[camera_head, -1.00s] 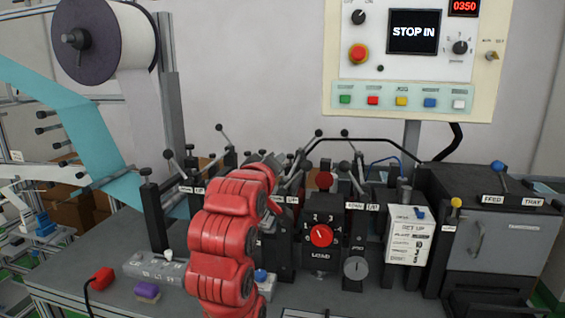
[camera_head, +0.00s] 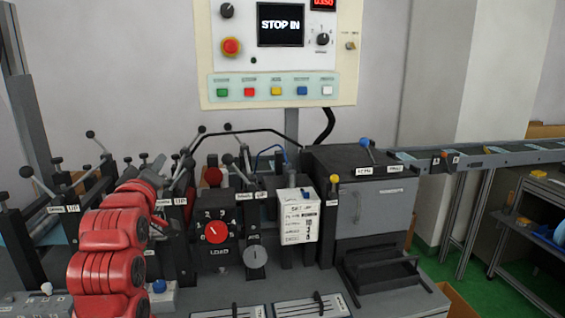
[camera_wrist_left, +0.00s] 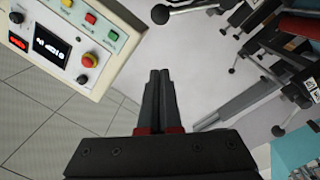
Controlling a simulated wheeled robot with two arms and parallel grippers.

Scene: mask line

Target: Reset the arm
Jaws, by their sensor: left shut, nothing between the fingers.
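My left arm, red and segmented, rises at the lower left of the head view. Its gripper (camera_head: 150,175) is partly hidden behind the arm, among the machine's levers. In the left wrist view my left gripper (camera_wrist_left: 160,75) has its two dark fingers together, with nothing between them. That view is tilted, and the control panel (camera_wrist_left: 65,45) shows at its upper left, apart from the fingers. My right gripper is not in view.
The panel (camera_head: 342,60) with its STOP IN screen stands above the mask machine. A red load dial (camera_head: 215,232), black levers and a grey feed box (camera_head: 350,215) fill the bench. A conveyor (camera_head: 490,158) runs off to the right.

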